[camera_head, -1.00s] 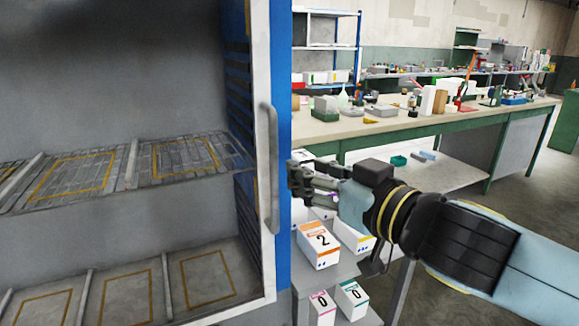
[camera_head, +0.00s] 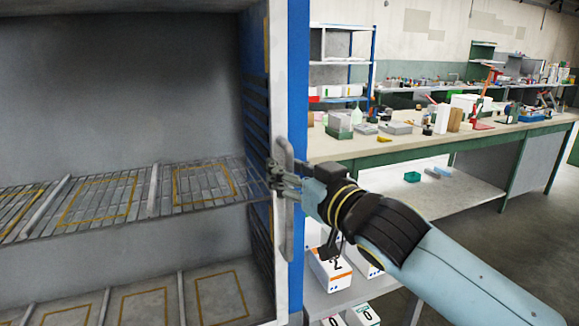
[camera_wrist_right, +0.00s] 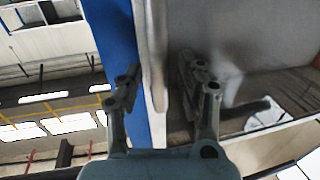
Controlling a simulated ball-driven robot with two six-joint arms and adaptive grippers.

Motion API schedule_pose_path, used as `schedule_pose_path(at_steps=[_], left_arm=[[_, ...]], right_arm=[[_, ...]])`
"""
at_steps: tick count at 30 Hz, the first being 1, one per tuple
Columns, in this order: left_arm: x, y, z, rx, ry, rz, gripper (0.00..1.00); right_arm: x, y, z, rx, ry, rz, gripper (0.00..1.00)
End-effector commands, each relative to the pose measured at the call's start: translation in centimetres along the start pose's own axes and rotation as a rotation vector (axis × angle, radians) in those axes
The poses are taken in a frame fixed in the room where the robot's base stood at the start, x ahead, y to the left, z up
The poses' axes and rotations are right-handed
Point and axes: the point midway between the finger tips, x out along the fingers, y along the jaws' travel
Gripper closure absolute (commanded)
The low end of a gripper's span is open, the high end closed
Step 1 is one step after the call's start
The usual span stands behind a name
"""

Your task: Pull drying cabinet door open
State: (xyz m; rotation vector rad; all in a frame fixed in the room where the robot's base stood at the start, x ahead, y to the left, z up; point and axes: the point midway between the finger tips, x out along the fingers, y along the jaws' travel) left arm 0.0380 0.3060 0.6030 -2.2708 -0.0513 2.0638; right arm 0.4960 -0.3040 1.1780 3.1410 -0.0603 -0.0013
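The drying cabinet (camera_head: 298,60) fills the left of the head view, with a white front edge and a blue side. Its inside shows; I cannot tell whether through a clear door. A grey vertical handle (camera_head: 285,225) runs along the white front edge. My right gripper (camera_head: 279,180) is at the handle's middle and hides part of it. In the right wrist view the handle (camera_wrist_right: 155,50) runs between the two spread fingers of the right gripper (camera_wrist_right: 160,78), with gaps showing on both sides. My left gripper is out of view.
Wire shelves (camera_head: 120,200) with yellow outlines are inside the cabinet. Right of it, a low rack holds numbered boxes (camera_head: 328,268), partly behind my right arm. A long workbench (camera_head: 400,148) with small items stands behind. Open floor shows at the far right.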

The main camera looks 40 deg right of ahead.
Motion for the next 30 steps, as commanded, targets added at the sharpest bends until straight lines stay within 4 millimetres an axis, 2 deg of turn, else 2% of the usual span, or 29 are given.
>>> schedule_pose_path(at_steps=[5,12,14,30], left_arm=[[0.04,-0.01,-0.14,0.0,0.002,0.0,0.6],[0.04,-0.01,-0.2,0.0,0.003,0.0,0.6],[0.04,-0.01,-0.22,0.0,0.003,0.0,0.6],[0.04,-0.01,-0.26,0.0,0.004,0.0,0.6]], right_arm=[[-0.02,0.0,0.03,0.0,0.0,0.0,0.63],[-0.04,0.0,0.02,0.0,0.0,0.0,0.94],[-0.04,0.0,0.02,0.0,0.0,0.0,1.0],[-0.05,0.0,0.01,-0.001,0.0,0.0,1.0]])
